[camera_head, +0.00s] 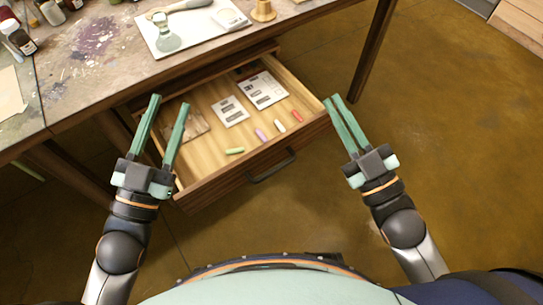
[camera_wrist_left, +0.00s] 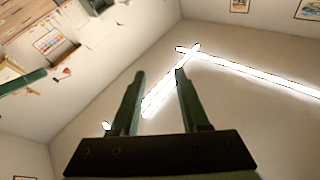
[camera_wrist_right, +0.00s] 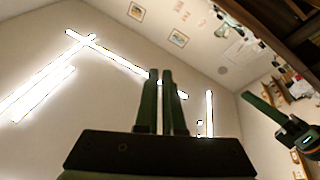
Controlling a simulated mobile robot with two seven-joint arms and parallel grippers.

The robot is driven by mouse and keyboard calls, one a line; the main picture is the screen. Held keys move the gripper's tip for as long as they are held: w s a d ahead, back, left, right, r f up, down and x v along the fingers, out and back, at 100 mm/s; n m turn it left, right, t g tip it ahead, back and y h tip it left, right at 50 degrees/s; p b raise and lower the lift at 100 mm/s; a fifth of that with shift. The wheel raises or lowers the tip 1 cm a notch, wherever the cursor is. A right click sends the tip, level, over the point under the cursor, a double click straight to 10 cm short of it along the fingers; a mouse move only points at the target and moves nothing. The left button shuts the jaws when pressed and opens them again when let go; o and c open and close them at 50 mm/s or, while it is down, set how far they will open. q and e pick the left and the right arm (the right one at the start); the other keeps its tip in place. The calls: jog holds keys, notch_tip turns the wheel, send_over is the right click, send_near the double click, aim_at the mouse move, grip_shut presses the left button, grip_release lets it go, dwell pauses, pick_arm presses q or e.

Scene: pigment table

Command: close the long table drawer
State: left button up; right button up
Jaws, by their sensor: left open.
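The long table drawer (camera_head: 252,163) is pulled out from under the paint-stained table (camera_head: 75,88) in the head view. A dark bar handle (camera_head: 273,167) is on its front. My left gripper (camera_head: 171,101) is open and empty; in the picture it overlaps the drawer's left side. My right gripper (camera_head: 331,100) appears at the drawer's right front corner with its fingers close together and nothing visible between them. I cannot tell whether either gripper touches the drawer. The wrist views show the fingers of the left (camera_wrist_left: 159,75) and right (camera_wrist_right: 166,75) grippers against walls and ceiling lights.
Inside the drawer lie white cards (camera_head: 264,90), a brown piece (camera_head: 196,124) and several coloured sticks (camera_head: 260,135). On the table are a white tray (camera_head: 185,45), a brass piece (camera_head: 263,10) and dark bottles (camera_head: 20,40). The floor (camera_head: 440,140) at right is clear.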

jog(key=f+n+g+y+b, duration=0.1)
jog(key=f+n+g+y, duration=0.1)
jog(key=n, duration=0.3)
jog(key=f+n+g+y+b, duration=0.1)
jog(key=f+n+g+y, duration=0.2)
jog(key=f+n, duration=0.1)
jog(key=s+f+n+g+y+b, duration=0.1)
jog(key=f+n+g+y, duration=0.2)
jog(key=n, duration=0.3)
jog(key=shift+f, duration=0.15)
grip_shut()
pick_arm(q)
jog(key=s+d+r+m+t+h+b, duration=0.1)
jog(key=s+r+m+h+b, duration=0.3)
jog(key=s+h, duration=0.2)
jog(key=shift+d+m+t+h, duration=0.3)
jog(key=shift+t+h, duration=0.1)
jog(key=shift+h, duration=0.4)
pick_arm(e)
jog(key=n+g, duration=0.7)
jog(key=n, duration=0.1)
send_over(287, 150)
jog(key=s, duration=0.3)
jog(key=shift+s+a+f, duration=0.1)
jog(key=shift+a+f, duration=0.1)
jog(key=shift+f, duration=1.5)
jog(key=shift+a+f, duration=0.15)
jog(key=shift+f, duration=1.55)
